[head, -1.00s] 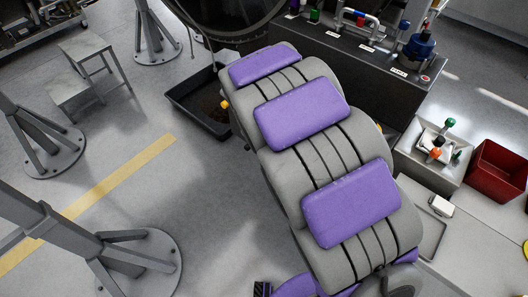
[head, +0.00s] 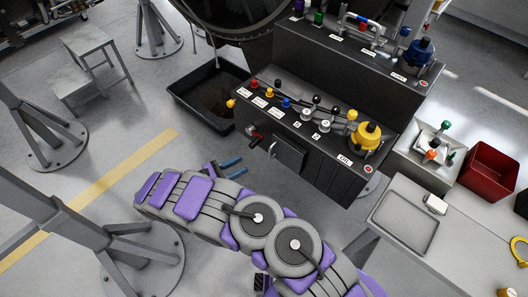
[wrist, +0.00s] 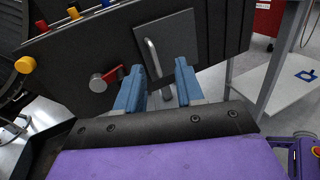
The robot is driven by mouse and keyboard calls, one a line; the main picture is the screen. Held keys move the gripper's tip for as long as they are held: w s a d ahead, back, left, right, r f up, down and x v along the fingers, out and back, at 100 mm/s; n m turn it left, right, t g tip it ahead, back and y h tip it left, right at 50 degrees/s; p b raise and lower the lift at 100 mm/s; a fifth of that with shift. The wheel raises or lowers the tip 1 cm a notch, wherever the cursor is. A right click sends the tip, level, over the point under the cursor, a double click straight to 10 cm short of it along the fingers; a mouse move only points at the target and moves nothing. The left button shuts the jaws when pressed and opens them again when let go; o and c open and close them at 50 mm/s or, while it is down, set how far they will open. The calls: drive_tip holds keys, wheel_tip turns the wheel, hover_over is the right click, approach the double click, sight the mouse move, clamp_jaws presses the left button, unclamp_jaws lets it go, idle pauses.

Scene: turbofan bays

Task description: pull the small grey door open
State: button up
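The small grey door (head: 288,154) is set in the front face of the dark console and looks shut. It also shows in the wrist view (wrist: 178,40). Its pale bar handle (wrist: 152,58) stands upright at the door's left side, and also shows in the head view (head: 271,148). My gripper (head: 241,164) is open and empty, with two blue fingers pointing at the console. In the head view a gap separates the fingertips from the handle. In the wrist view the handle appears between the fingers of my gripper (wrist: 160,66), nearer the left one.
A red-handled valve (wrist: 106,78) sticks out left of the door. Several coloured levers and a yellow cap (head: 367,136) stand on the console top. A black tray (head: 187,99) lies left of the console. A grey bench (head: 392,240) stands to the right.

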drive_tip(key=s+a+f+n+t+y, duration=0.1)
drive_tip(key=s+a+f+n+t, duration=0.1)
drive_tip(key=s+a+f, duration=0.15)
drive_tip(key=b+x, duration=0.1)
drive_tip(key=x, duration=1.6)
drive_tip(key=shift+w+f+b, duration=0.3)
drive_tip(key=shift+w+f, duration=0.15)
drive_tip(key=shift+w, duration=0.15)
drive_tip(key=shift+c, duration=0.4)
clamp_jaws()
